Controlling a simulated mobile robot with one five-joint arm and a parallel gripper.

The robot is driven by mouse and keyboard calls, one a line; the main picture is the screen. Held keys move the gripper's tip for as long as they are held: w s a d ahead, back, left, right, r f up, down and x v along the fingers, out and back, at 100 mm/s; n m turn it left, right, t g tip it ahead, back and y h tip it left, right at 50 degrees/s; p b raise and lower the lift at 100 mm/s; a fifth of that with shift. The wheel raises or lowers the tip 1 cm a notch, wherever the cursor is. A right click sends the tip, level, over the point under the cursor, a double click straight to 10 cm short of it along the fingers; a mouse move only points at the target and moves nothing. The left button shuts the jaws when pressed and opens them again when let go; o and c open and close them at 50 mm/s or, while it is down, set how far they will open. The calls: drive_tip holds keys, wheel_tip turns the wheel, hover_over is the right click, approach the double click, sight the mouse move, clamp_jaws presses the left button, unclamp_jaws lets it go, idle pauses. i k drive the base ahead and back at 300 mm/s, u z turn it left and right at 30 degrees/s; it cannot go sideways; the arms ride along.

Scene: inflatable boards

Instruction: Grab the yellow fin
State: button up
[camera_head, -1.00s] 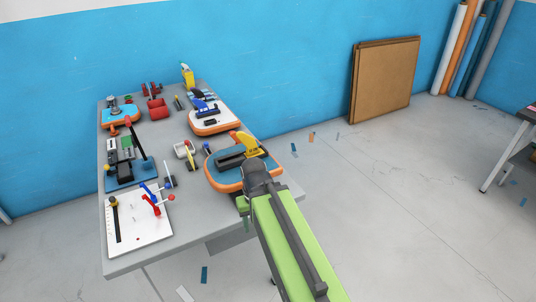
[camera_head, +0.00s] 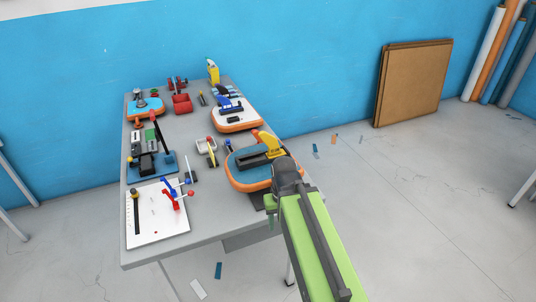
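The yellow fin (camera_head: 270,146) stands upright on the near right board (camera_head: 240,180), which is blue with an orange rim and lies at the right edge of the grey table. My green and grey arm reaches in from the lower right and ends just in front of this board. The arm's dark end covers the board's right part and sits just below the fin in the picture.
The grey table (camera_head: 215,225) holds a white board with a blue fin (camera_head: 232,104), a red bin (camera_head: 181,103), a white sheet (camera_head: 150,228) with red and blue tools, and another blue-orange board (camera_head: 147,106). Brown panels (camera_head: 412,82) lean on the wall. The floor at right is mostly clear.

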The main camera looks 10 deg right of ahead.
sight(274, 150)
drive_tip(key=u, duration=5.95)
drive_tip(key=i, duration=0.15)
drive_tip(key=z, duration=2)
drive_tip(key=k, duration=1.75)
drive_tip(key=z, duration=1.25)
drive_tip(key=i, duration=1.05)
